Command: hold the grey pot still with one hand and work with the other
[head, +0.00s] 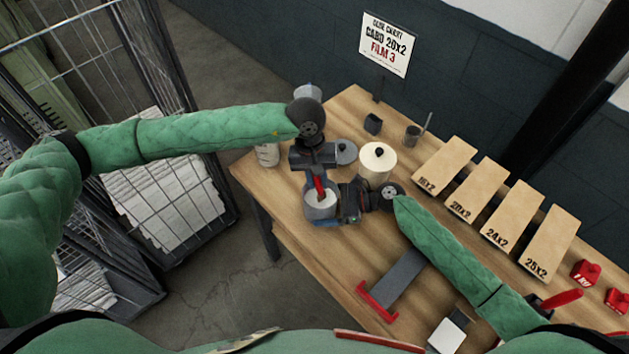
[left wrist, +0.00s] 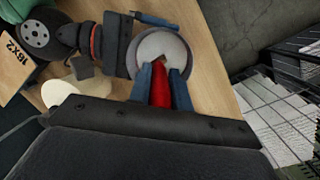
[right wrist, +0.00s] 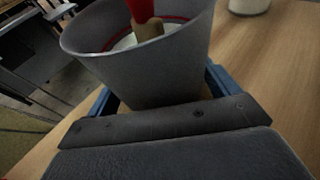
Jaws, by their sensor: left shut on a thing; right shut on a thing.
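The grey pot (head: 311,211) stands upright near the table's left edge, with pale white contents inside. In the right wrist view the pot's wall (right wrist: 145,75) fills the space between the blue fingers of my right gripper (right wrist: 160,90), which is shut on it. My left gripper (head: 318,178) is above the pot, shut on a red-handled tool (left wrist: 161,90). The tool's red handle (right wrist: 141,8) points down into the pot, with a brown part below it. Its very tip is hard to make out against the white contents.
A cream lidded pot (head: 378,163) stands close behind the grippers, and a white jar (head: 267,155) at the table's left corner. Labelled boards (head: 443,165) line the right side. A sign (head: 388,44) reads CARD 20X2, FILM 3. Wire cages (head: 190,130) stand left of the table.

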